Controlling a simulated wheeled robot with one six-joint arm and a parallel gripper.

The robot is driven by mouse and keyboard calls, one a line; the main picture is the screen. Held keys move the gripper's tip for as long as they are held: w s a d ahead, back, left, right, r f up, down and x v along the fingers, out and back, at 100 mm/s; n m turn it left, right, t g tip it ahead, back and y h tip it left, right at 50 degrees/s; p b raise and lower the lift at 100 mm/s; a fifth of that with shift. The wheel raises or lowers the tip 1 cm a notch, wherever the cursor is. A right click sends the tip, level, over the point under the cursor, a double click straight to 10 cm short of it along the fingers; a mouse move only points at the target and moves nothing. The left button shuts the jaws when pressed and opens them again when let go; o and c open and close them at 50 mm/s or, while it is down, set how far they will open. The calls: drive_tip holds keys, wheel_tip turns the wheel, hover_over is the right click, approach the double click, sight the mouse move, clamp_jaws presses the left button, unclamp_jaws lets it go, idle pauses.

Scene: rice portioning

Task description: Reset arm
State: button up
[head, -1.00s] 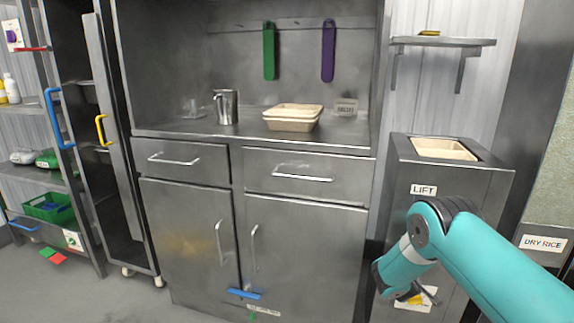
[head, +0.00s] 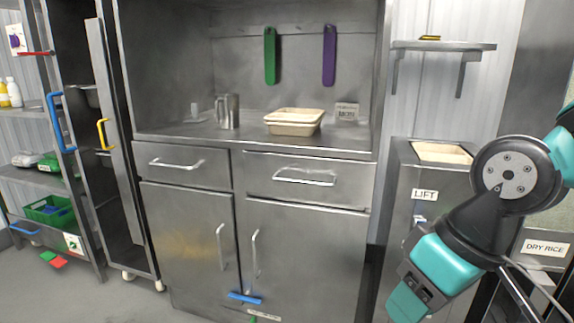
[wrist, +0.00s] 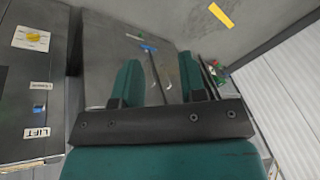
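My gripper shows in the wrist view (wrist: 160,72) with its two teal fingers apart and nothing between them. In the head view my arm is folded at the right, and its teal end points down and to the left, in front of the LIFT unit (head: 412,200). The fingertips cannot be made out clearly there. The wrist view looks down past the fingers at the grey cabinet front and the floor (wrist: 270,18).
A steel cabinet (head: 300,225) holds a metal jug (head: 228,111) and stacked beige trays (head: 294,122). A beige tray (head: 442,152) sits in the LIFT unit's top. A DRY RICE label (head: 545,247) is behind my arm. A wall shelf (head: 444,45) is above.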

drive_tip(key=s+r+n+g, duration=0.1)
drive_tip(key=s, duration=0.6)
wheel_tip(320, 180, up, 22)
drive_tip(key=p, duration=2.2)
drive_tip(key=shift+w+r+p, duration=0.2)
drive_tip(key=shift+w+p, duration=0.1)
drive_tip(key=shift+w, duration=0.1)
drive_tip(key=shift+a, duration=0.1)
